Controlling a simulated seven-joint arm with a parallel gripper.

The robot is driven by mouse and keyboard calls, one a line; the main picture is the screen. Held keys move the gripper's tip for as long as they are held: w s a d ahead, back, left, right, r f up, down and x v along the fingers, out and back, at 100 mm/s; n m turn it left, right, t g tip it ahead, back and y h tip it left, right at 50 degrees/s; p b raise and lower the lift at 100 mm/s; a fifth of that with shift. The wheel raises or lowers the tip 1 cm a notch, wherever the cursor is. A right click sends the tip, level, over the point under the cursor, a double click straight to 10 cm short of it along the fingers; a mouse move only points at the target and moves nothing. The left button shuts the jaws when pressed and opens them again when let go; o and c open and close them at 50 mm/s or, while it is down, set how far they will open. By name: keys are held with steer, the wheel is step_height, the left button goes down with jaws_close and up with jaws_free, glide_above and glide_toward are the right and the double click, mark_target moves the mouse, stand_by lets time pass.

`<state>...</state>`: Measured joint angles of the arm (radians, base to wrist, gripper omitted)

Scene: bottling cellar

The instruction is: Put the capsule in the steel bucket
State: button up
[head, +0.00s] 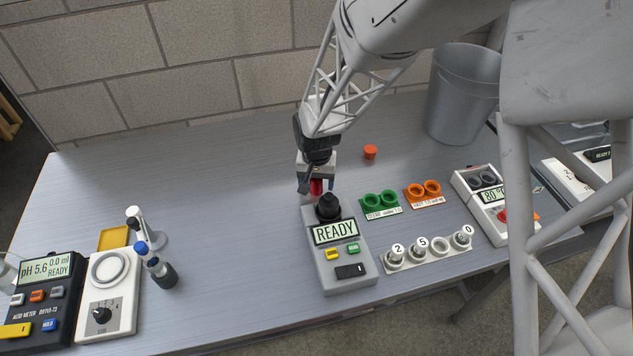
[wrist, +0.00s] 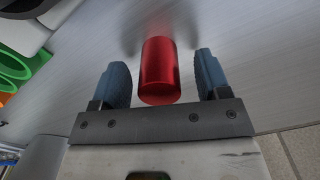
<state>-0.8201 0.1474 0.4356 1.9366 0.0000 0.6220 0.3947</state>
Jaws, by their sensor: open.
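The capsule (wrist: 158,72) is a red metallic cylinder on the table. In the wrist view it lies between the two blue finger pads of my gripper (wrist: 160,82), with a gap on each side. In the head view the capsule (head: 316,187) shows as a small red patch under my gripper (head: 317,184), just behind the grey READY device. My gripper is open around it and does not visibly touch it. The steel bucket (head: 462,95) stands at the back right of the table, partly hidden by my arm.
The READY device (head: 341,262) stands just in front of my gripper. Green rings (head: 379,200), orange rings (head: 422,192) and a numbered rack (head: 430,250) are to the right. A small orange cup (head: 370,152) stands behind them. The table's left rear (head: 200,165) is clear.

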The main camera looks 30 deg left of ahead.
stand_by(0.4)
steer(key=c, duration=0.7)
steer(key=shift+r, duration=0.15)
steer(key=shift+r, duration=4.9)
